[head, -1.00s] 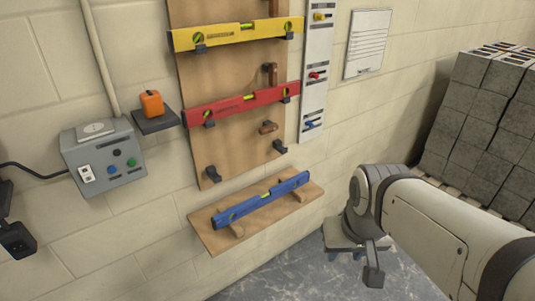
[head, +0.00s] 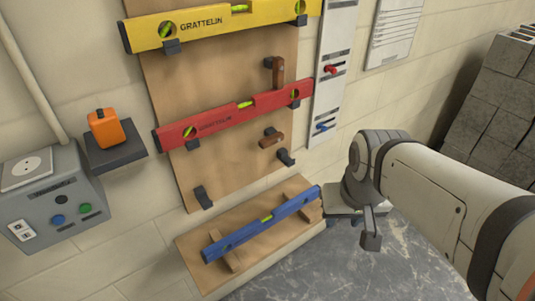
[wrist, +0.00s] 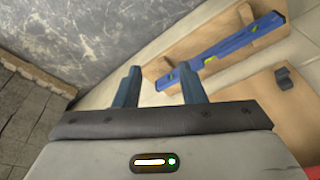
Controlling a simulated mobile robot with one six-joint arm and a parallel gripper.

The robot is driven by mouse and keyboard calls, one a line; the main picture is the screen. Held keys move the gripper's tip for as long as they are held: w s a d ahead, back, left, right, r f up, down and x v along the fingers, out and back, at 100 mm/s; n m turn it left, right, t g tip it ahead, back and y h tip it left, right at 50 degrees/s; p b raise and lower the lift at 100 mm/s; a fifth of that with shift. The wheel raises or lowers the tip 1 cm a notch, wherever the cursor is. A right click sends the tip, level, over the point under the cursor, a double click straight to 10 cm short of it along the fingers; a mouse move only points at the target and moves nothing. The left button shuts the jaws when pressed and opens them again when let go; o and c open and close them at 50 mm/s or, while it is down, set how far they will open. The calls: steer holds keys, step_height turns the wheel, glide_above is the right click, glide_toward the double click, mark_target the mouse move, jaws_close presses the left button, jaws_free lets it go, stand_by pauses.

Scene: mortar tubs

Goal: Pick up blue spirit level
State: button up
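The blue spirit level (head: 262,223) lies on two wooden blocks on a low wooden shelf (head: 212,278) at the foot of the wall board. It also shows in the wrist view (wrist: 240,42), beyond my fingers at the upper right. My gripper (wrist: 158,80) is open and empty in the wrist view, its two fingers apart. The right finger overlaps the level's near end in the picture, but I see no hold on it. In the head view my gripper (head: 370,228) is partly hidden by my arm, to the right of the shelf.
A red level (head: 235,115) and a yellow level (head: 215,28) hang on hooks on the wooden board (head: 220,75). A grey control box (head: 50,200) and an orange device (head: 105,128) on a small shelf are at the left. Grey blocks (head: 495,110) are stacked at the right.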

steer(key=shift+o, duration=0.8)
steer(key=shift+w+a+f, duration=0.1)
steer(key=shift+o, duration=0.5)
steer(key=w+a+f+n+y+b, duration=0.1)
steer(key=w+a+f+n+b, duration=0.4)
steer(key=w+f+n, duration=0.3)
steer(key=w+n, duration=0.1)
steer(key=n, duration=0.3)
steer(key=shift+w+a+f+n+b, duration=0.25)
steer(key=shift+a+n+b, duration=0.05)
steer(key=shift+a, duration=0.05)
steer(key=n+b, duration=0.4)
steer(key=n, duration=0.7)
glide_toward(267, 218)
steer(key=d+f, duration=0.1)
steer(key=d, duration=0.1)
steer(key=shift+n+y, duration=0.5)
steer(key=x, duration=0.5)
steer(key=a+x, duration=0.1)
steer(key=x, duration=0.2)
steer(key=shift+w+a+f, duration=0.1)
steer(key=shift+w, duration=0.05)
steer(key=shift+c, duration=0.2)
jaws_close()
